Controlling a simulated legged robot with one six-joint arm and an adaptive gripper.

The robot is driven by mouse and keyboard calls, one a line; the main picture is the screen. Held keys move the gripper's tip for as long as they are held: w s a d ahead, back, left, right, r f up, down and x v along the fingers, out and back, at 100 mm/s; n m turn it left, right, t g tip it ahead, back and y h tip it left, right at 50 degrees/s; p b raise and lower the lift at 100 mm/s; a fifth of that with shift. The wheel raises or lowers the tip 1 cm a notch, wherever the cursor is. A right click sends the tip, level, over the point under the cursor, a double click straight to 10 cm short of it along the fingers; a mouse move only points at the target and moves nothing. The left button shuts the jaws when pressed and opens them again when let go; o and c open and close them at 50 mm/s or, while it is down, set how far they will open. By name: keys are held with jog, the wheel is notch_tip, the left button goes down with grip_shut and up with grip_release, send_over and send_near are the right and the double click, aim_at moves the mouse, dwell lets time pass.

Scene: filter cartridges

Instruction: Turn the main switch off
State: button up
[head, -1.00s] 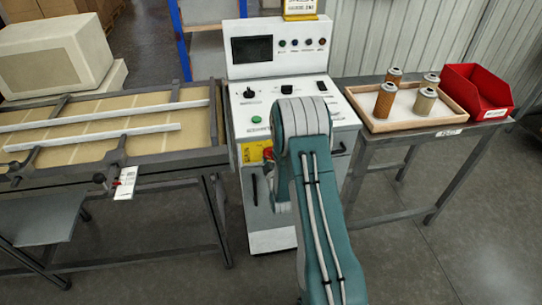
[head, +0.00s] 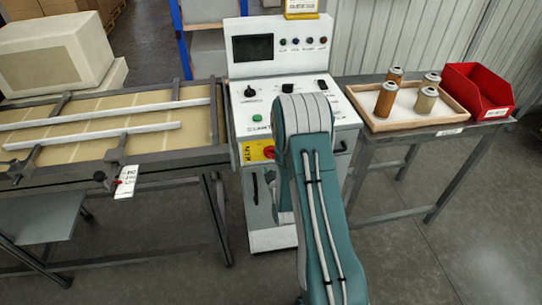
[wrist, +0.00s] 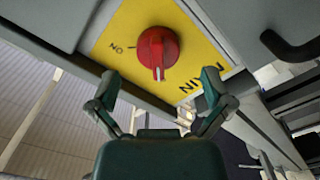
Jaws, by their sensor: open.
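The main switch is a red rotary knob (wrist: 157,50) on a yellow plate (wrist: 110,42) in the wrist view. Its white pointer mark points down in that view, away from the "ON" label and tick at its left. "MAIN" reads upside down at the plate's right; no off label is readable. In the head view the red knob (head: 268,152) shows on the cabinet front, just left of my arm. My gripper (wrist: 160,85) is open and empty, its fingers spread below the knob, apart from it.
The white control cabinet (head: 256,90) carries a screen, buttons and small switches, and a dark handle (head: 255,187) below. A frame table (head: 200,155) stands at left. The right table bears a tray (head: 379,126) of cartridges and a red bin (head: 480,85).

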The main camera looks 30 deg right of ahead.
jog(key=v, duration=0.8)
